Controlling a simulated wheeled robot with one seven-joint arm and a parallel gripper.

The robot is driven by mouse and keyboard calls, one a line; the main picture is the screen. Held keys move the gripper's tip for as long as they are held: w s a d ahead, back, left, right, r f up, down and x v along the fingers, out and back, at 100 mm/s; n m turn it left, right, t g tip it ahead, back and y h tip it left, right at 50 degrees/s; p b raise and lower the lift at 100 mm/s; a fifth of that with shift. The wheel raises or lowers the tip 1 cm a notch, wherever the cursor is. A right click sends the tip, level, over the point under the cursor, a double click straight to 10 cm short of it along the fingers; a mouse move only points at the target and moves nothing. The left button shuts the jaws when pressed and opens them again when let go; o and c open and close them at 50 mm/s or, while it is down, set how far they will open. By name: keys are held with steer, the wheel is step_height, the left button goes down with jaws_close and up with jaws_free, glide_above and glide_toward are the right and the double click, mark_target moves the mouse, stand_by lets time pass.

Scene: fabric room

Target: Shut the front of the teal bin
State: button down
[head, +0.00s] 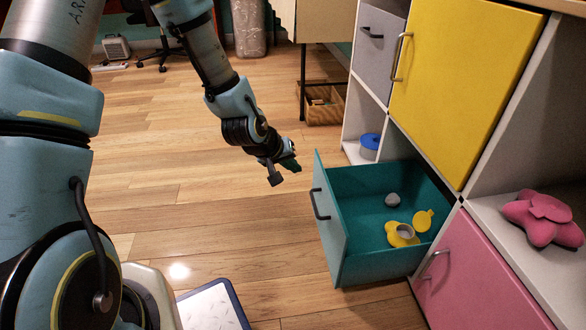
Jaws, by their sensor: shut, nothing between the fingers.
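The teal bin (352,266) is a drawer pulled well out from the low part of the shelf unit. Its front panel (328,225) faces left and has a dark handle (319,204). My gripper (284,173) is shut and empty. In the picture it is left of the bin's front and a little above its handle, apart from it. The fingertips are small and dark here.
The shelf unit has a yellow door (455,80), a grey front (378,45) and a pink front (475,280). A blue tub (369,146) and a pink plush thing (542,218) sit in open cubbies. A wooden crate (322,112) stands behind. Floor left of the bin is clear.

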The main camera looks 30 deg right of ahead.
mark_target(322, 177)
steer(key=shift+s+d+f+b, duration=0.1)
steer(key=shift+d+f+b, duration=0.55)
steer(key=shift+d, duration=0.5)
steer(key=shift+s+d+f+b, duration=0.1)
steer(key=shift+d+f+b, duration=0.3)
steer(key=shift+d+f, duration=0.55)
steer(key=shift+s+d+f+b, duration=0.1)
steer(key=shift+d+f+b, duration=0.45)
steer(key=shift+d, duration=0.75)
steer(key=shift+d, duration=0.1)
